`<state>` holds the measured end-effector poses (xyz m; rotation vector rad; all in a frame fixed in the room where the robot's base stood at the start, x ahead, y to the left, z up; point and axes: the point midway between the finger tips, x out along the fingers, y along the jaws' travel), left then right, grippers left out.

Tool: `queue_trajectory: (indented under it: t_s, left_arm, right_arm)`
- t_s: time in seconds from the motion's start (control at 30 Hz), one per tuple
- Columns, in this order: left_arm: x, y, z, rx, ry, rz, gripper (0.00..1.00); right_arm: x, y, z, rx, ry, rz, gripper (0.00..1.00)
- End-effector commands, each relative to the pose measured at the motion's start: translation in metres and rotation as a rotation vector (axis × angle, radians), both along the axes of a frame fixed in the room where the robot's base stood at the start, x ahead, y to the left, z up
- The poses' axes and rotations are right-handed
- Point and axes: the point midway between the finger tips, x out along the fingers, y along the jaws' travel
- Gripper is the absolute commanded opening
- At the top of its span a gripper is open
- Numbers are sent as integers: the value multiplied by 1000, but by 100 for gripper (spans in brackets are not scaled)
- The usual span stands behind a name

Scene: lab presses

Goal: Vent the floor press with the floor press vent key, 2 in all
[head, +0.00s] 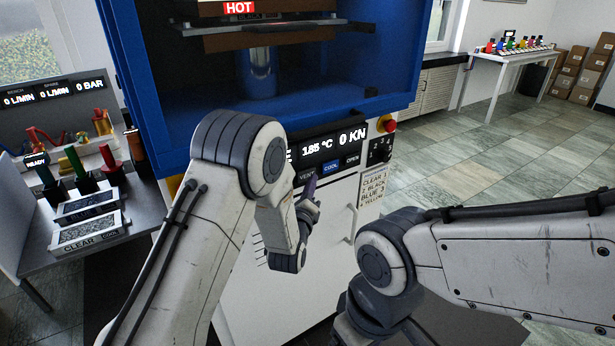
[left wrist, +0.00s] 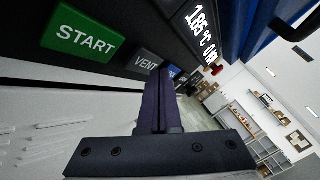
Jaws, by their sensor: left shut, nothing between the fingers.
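The floor press (head: 260,120) is a large blue frame over a white cabinet, with HOT above its opening. Its panel display (head: 335,146) reads 185 °C and 0 KN. The floor press vent key (head: 306,177) is a dark key on this panel, between START and the blue COOL key (head: 331,167). In the left wrist view the vent key (left wrist: 146,62) is partly hidden by my fingers. My left gripper (head: 312,184) is shut and empty, its purple fingertips (left wrist: 160,76) at the vent key. I cannot tell whether they touch it. My right gripper is out of view.
The green START key (left wrist: 84,38) is close to my left fingers. A red knob (head: 390,125) is at the panel's right. A side bench at left holds colored-handled tools and a CLEAR tray (head: 88,236). A white table (head: 510,57) and boxes stand far right; the floor between is clear.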

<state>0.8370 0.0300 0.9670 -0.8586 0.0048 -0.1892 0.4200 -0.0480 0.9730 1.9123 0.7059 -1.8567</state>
Motion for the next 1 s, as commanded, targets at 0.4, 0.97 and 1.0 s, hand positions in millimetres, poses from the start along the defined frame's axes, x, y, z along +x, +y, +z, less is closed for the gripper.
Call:
queue_trajectory:
  t_s: [0.4, 0.97, 1.0]
  left_arm:
    - [-5, -4, 0, 0, 1, -2, 0]
    - [-42, -31, 0, 0, 1, -1, 0]
    - [-43, -31, 0, 0, 0, 0, 0]
  right_arm:
    - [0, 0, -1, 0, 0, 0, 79]
    - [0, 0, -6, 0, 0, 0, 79]
    - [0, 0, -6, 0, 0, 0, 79]
